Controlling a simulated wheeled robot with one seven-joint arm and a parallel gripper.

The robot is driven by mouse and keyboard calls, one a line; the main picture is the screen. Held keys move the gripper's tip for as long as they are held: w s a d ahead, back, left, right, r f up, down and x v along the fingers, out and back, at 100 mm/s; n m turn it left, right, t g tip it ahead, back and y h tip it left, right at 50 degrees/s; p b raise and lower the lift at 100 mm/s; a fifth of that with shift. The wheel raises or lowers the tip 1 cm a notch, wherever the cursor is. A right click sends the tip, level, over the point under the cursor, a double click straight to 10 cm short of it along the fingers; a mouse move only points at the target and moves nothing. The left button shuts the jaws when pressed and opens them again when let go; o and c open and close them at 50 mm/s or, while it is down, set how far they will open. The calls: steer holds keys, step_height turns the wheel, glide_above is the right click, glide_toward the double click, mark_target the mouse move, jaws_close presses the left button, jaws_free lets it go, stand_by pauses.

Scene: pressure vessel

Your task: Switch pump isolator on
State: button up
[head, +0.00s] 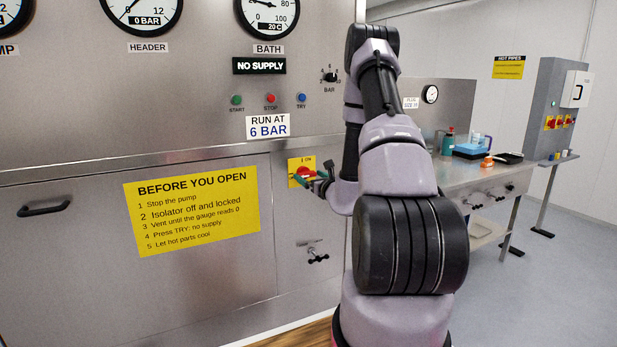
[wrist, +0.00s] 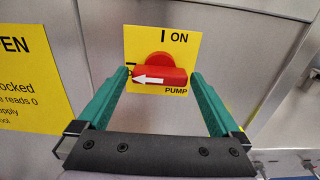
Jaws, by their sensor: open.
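The pump isolator is a red rotary handle (wrist: 160,76) on a yellow plate (wrist: 150,45) marked "I ON" at the top and "PUMP" at the lower right. A white arrow on the handle points left, and the handle lies horizontal. In the head view the yellow plate (head: 302,163) is on the steel front panel, partly covered by my gripper (head: 312,177). In the wrist view my gripper (wrist: 160,80) is open, with one green finger at each end of the handle. The left fingertip is very close to the arrow end; I cannot tell whether either finger touches.
A yellow notice (head: 192,209) is on the panel to the left. A small valve handle (head: 317,257) sticks out below the isolator. Gauges, a "NO SUPPLY" display (head: 259,65) and push buttons are above.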

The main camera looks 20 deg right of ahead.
steer(key=shift+w, duration=0.6)
steer(key=c, duration=1.1)
steer(key=shift+o, duration=0.2)
